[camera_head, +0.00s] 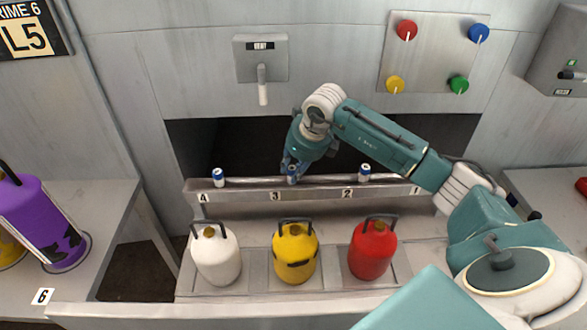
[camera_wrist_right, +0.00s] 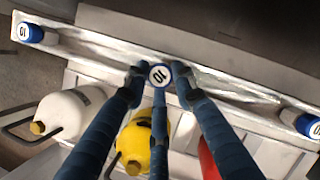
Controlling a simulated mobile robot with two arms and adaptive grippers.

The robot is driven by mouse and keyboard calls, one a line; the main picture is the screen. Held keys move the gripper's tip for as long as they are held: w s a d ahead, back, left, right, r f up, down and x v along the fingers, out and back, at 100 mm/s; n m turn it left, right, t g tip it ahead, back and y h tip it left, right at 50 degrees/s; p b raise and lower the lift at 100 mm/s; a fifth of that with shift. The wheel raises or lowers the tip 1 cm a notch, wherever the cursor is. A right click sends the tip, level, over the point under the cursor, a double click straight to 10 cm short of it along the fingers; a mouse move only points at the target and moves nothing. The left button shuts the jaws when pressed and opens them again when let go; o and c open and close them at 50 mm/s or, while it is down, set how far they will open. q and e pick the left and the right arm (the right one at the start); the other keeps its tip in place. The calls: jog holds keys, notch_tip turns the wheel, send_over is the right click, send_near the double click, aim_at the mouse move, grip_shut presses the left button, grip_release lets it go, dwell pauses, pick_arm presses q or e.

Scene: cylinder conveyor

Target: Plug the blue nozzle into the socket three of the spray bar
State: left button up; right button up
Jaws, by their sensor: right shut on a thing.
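The spray bar (camera_head: 330,182) runs across the machine above labels for 4, 3, 2 and 1. My right gripper (camera_head: 291,172) is over the bar near label 3 (camera_head: 275,197), its fingers closed around a blue nozzle with a white top marked 10, seen end-on in the wrist view (camera_wrist_right: 160,76). I cannot tell whether this nozzle is seated in the socket or just above it. Another blue and white nozzle (camera_head: 218,177) stands upright at the left end near label 4. One more (camera_head: 365,172) stands near label 2. My left gripper is not in view.
White (camera_head: 216,258), yellow (camera_head: 295,262) and red (camera_head: 372,254) canisters stand in front of the bar. A purple canister (camera_head: 38,215) is on the left table. A lever (camera_head: 263,85) and a coloured knob panel (camera_head: 433,60) are on the wall behind.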

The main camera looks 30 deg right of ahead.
jog(key=shift+f, duration=0.4)
jog(key=o, duration=1.1)
jog(key=v, duration=1.2)
